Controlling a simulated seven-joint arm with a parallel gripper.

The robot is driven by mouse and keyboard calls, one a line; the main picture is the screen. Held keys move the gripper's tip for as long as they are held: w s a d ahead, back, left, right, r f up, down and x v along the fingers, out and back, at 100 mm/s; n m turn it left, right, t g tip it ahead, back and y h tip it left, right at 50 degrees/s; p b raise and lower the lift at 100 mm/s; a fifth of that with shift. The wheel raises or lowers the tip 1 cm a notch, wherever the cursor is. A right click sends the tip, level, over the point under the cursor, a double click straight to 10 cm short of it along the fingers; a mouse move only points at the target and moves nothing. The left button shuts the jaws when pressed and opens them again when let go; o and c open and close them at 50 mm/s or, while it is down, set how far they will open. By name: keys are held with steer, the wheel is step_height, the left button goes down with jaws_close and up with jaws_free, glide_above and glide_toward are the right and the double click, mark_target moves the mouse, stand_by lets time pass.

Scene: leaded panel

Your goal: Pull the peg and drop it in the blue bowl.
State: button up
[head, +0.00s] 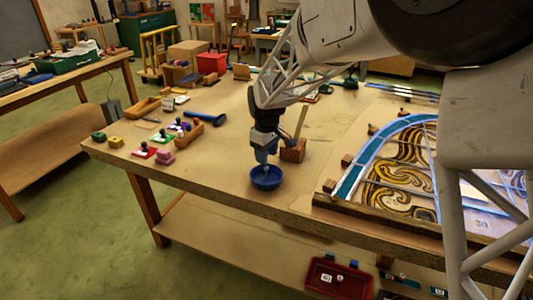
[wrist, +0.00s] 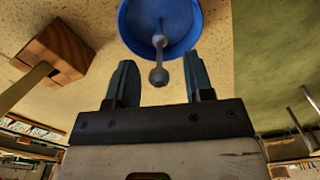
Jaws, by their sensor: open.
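The blue bowl (head: 266,183) stands near the front edge of the workbench. It also shows at the top of the wrist view (wrist: 183,22). In the head view my gripper (head: 264,155) is just above the bowl.
A wooden mallet (head: 293,151) stands close right of the bowl, handle up. The leaded panel (head: 395,175) lies on the right behind a wooden batten (head: 400,222). Small coloured blocks and a wooden tray (head: 188,134) are on the left. The bench front edge is near.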

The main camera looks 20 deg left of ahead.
steer(key=shift+r, duration=0.1)
steer(key=shift+r, duration=3.8)
steer(key=shift+d, duration=0.1)
